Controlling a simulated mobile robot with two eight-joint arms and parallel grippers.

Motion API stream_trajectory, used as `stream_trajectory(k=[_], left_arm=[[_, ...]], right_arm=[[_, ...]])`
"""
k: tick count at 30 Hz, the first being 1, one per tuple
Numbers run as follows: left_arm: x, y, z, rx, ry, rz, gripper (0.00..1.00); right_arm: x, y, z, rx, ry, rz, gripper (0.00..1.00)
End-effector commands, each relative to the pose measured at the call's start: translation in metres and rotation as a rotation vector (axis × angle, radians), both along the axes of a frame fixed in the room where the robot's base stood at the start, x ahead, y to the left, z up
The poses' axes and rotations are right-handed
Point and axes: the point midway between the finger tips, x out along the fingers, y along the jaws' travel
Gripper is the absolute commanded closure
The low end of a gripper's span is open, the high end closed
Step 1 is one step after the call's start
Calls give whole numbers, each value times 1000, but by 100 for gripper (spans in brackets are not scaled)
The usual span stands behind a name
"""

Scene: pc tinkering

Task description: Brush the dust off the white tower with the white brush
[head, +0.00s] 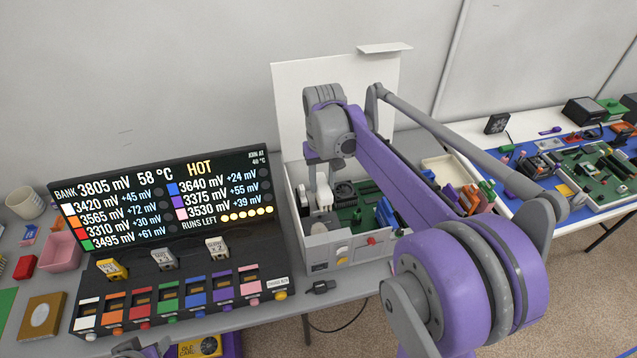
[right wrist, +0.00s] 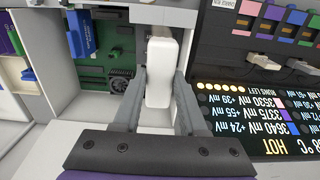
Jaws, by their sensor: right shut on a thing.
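The white tower (head: 319,248) stands open on the table, with a green board and fan visible inside and a tall white panel behind it. My right gripper (head: 320,178) reaches down over its left part. In the right wrist view, the right gripper (right wrist: 159,88) is shut on the white brush (right wrist: 160,64), whose pale body lies between the fingers. The brush (head: 323,194) is partly hidden in the head view. Its bristles and any dust cannot be made out. A grey and purple piece, probably my left gripper (head: 138,348), barely shows at the bottom edge.
A black display console (head: 165,200) with coloured switches stands close to the tower's left. A cream tray (head: 445,168) lies to the right. A blue mat (head: 535,207) with boards and parts is farther right. My right arm covers much of the tower's right side.

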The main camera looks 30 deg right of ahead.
Motion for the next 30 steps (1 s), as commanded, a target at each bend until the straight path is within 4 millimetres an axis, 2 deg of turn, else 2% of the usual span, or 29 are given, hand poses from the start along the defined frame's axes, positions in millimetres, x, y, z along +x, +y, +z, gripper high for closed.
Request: stream_trajectory(k=[7,11,30], left_arm=[[-2,0,-3,0,3,0,50],[-5,0,-8,0,10,0,50],[-30,0,-62,0,58,0,50]], right_arm=[[0,0,-1,0,1,1,100],[-1,0,-9,-1,2,1,100],[-1,0,-83,-1,2,1,100]])
